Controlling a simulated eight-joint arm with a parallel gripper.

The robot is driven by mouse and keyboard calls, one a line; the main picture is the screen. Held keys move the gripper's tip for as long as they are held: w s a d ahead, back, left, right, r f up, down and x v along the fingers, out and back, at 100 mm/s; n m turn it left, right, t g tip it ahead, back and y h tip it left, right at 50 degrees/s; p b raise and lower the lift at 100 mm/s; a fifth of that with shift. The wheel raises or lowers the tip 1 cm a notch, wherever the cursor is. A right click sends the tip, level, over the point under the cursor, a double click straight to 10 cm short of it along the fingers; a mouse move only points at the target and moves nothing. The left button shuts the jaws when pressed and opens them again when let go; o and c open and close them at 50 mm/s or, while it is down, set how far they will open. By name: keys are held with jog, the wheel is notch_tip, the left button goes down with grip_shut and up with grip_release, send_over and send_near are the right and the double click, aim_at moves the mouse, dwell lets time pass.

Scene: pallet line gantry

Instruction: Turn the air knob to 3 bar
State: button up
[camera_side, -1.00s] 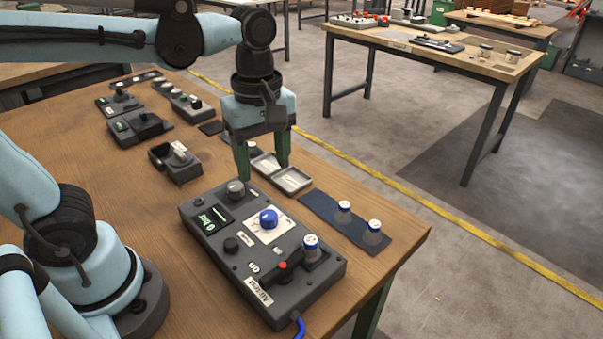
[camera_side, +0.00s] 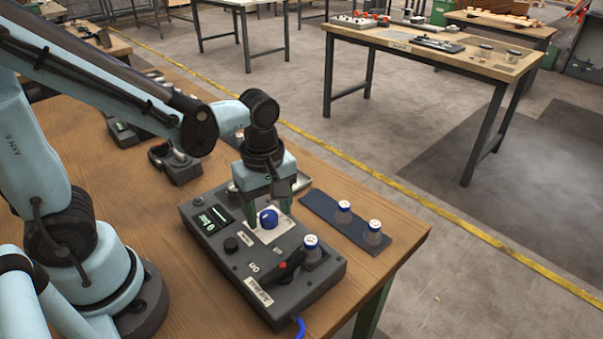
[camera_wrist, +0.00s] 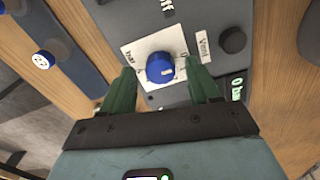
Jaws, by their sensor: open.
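The blue air knob (camera_side: 268,218) sits on a white label plate on the dark grey control box (camera_side: 215,248). It also shows in the wrist view (camera_wrist: 160,68), with a pale mark on it. My gripper (camera_side: 264,203) is above the box at the knob, with its green fingers pointing down. In the wrist view my gripper (camera_wrist: 162,84) is open, one finger on each side of the knob, with gaps between. The box's lit display (camera_side: 212,218) reads 0, and the wrist view shows "0 bar" on it (camera_wrist: 237,88).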

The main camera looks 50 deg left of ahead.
jog(key=shift+f, duration=0.4)
jog(key=c, duration=1)
jog(key=shift+c, duration=0.2)
